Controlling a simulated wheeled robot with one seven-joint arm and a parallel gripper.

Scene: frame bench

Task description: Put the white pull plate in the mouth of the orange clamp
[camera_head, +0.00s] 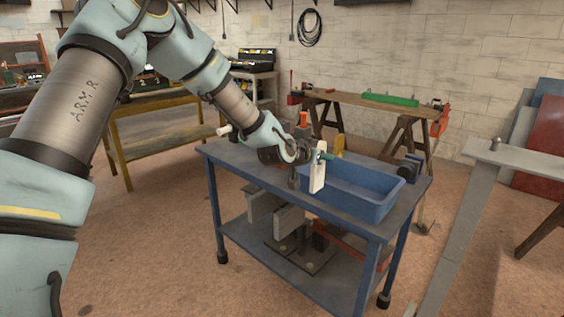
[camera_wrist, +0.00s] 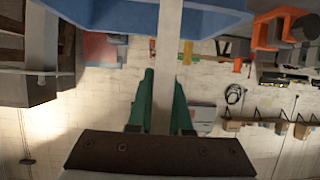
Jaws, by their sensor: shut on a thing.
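The white pull plate (camera_head: 317,178) hangs upright from my gripper (camera_head: 325,155), over the near left edge of the blue bin. In the wrist view my gripper's green fingers (camera_wrist: 164,105) are shut on the plate (camera_wrist: 167,60), which runs up between them. The orange clamp (camera_head: 303,118) seems to stand on the bench behind my wrist; only its orange top shows there. An orange part of it also shows at the upper right of the wrist view (camera_wrist: 275,27), apart from the plate. Its mouth cannot be made out.
The blue bin (camera_head: 359,202) fills the right part of the blue workbench (camera_head: 222,152). A yellow piece (camera_head: 339,146) stands behind it, and a dark device (camera_head: 408,168) sits at the bench's right end. A sawhorse (camera_head: 345,106) with a green bar stands behind.

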